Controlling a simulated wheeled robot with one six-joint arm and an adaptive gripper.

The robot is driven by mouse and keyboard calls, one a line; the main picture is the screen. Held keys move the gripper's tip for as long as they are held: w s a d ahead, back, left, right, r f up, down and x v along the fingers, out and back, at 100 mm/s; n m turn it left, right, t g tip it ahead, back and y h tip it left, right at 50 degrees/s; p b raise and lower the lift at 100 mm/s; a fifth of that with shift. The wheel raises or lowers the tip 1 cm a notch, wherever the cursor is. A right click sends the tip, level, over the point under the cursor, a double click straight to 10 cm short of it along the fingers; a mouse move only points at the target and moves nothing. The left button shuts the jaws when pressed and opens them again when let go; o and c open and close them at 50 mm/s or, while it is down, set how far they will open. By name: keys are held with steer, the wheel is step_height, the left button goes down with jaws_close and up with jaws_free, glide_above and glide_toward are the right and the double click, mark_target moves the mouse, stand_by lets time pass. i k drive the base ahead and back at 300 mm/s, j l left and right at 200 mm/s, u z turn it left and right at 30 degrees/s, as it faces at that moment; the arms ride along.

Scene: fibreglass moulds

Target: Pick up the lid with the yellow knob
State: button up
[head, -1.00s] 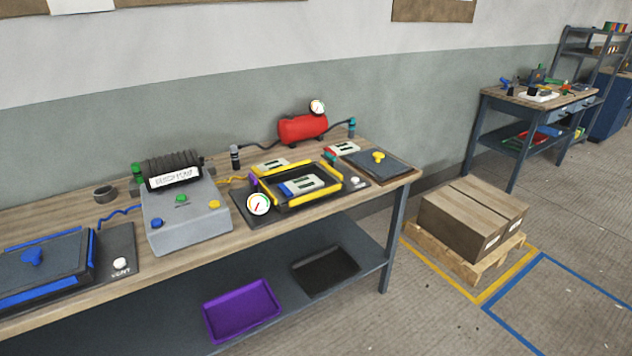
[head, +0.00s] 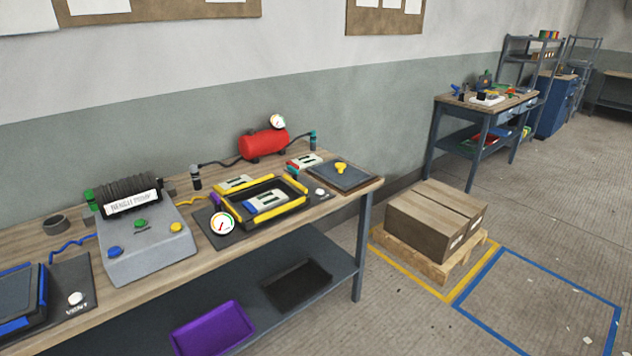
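The lid with the yellow knob (head: 356,181) is a flat dark grey plate lying on the wooden workbench (head: 205,261), near its right end. Its yellow knob (head: 341,167) stands up from the middle. To its left is a black mould tray with yellow edges (head: 284,210), which has a grey-white block with a blue end (head: 266,202) in it. My gripper is not in view.
A red tank (head: 263,143) with a gauge stands behind the mould. A grey pump box (head: 145,247) is further left. A purple tray (head: 212,330) lies on the lower shelf. A cardboard box on a pallet (head: 436,220) stands on the floor to the right.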

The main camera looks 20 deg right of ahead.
mark_target(341, 175)
steer(key=i+l+z, duration=0.65)
steer(key=l, duration=0.2)
steer(key=i+l+z, duration=0.35)
steer(key=i+j, duration=0.05)
